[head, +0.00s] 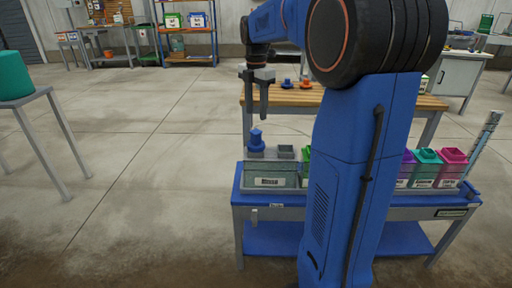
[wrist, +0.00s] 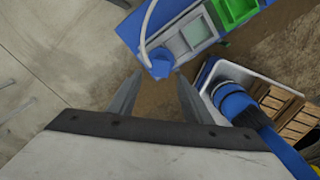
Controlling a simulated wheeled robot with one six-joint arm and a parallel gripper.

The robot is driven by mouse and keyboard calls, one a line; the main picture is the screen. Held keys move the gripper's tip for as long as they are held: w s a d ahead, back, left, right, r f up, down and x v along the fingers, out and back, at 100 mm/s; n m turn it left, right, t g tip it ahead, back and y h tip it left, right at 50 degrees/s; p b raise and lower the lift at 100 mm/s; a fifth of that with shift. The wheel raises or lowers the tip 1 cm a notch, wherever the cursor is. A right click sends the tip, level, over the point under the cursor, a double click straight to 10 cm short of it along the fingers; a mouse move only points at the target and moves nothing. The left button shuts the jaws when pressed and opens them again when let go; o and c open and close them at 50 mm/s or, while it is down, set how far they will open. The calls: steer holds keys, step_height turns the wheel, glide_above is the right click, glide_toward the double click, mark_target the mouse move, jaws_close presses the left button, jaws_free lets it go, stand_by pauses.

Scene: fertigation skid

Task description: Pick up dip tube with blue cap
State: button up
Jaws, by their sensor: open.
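The blue cap (head: 256,138) of the dip tube stands on top of a grey container at the left end of the blue bench. In the wrist view the cap (wrist: 160,66) shows just beyond and between my fingertips, with a pale curved tube (wrist: 145,35) running from it. The part of the dip tube below the cap is hidden. My gripper (head: 255,112) points down above the cap, open and empty, with a visible gap to it. In the wrist view my gripper (wrist: 158,78) has its two fingers apart.
The blue bench (head: 265,214) carries a row of tubs, including a purple-pink one (head: 453,160) and a teal one (head: 427,160). A wooden-topped table (head: 425,103) stands behind it. A green vessel (head: 14,75) sits on a stand at left. The floor between is clear.

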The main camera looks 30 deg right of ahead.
mark_target(256, 131)
step_height(256, 131, down, 10)
steer(key=shift+s+a+f, duration=0.1)
steer(key=shift+s, duration=0.05)
stand_by(0.5)
jaws_close()
